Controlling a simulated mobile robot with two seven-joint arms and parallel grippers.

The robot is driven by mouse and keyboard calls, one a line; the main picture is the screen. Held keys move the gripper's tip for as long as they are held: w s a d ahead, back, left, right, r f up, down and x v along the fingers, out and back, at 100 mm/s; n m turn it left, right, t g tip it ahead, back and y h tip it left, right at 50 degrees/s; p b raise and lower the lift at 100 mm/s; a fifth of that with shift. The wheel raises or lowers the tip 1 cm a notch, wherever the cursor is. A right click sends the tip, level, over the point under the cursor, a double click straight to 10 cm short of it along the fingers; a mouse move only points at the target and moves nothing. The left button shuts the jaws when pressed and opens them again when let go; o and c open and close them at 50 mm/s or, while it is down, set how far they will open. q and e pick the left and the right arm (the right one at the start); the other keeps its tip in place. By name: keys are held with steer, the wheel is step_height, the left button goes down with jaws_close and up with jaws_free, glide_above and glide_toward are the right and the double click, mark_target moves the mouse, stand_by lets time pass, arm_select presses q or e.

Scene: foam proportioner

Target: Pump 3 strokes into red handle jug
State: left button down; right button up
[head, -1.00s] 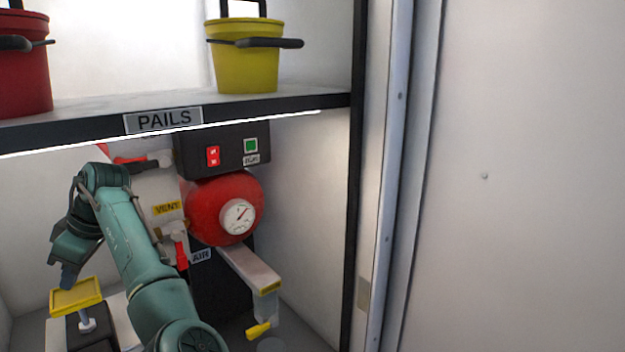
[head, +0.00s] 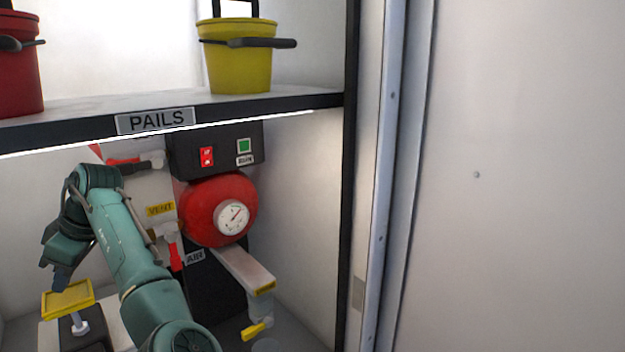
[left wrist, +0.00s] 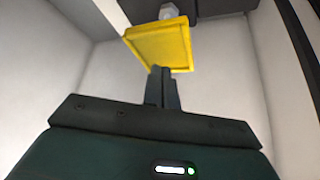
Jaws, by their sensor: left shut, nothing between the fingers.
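My left gripper (head: 61,283) is shut and empty, just above the yellow square pump plate (head: 67,299) at the lower left. In the left wrist view the closed fingertips (left wrist: 162,72) overlap the near edge of the yellow plate (left wrist: 160,44); I cannot tell whether they touch it. The plate sits on a pale stem (head: 80,325) over a dark block. A spout arm (head: 245,269) with a yellow tap lever (head: 254,331) is to the right, above a partly seen clear rim (head: 266,345). No red-handled jug can be made out. My right gripper is not in view.
A shelf marked PAILS (head: 155,121) hangs overhead with a red pail (head: 18,75) and a yellow pail (head: 238,65). A red tank (head: 205,200) with a gauge and valve levers stand behind my arm. A wall closes the right side.

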mark_target(76, 296)
arm_select(q)
steer(key=shift+f, duration=0.15)
stand_by(0.4)
steer(key=shift+f+b, duration=0.7)
steer(key=shift+f, duration=2.2)
steer(key=shift+r, duration=0.1)
step_height(76, 296, up, 6)
steer(key=p, duration=0.6)
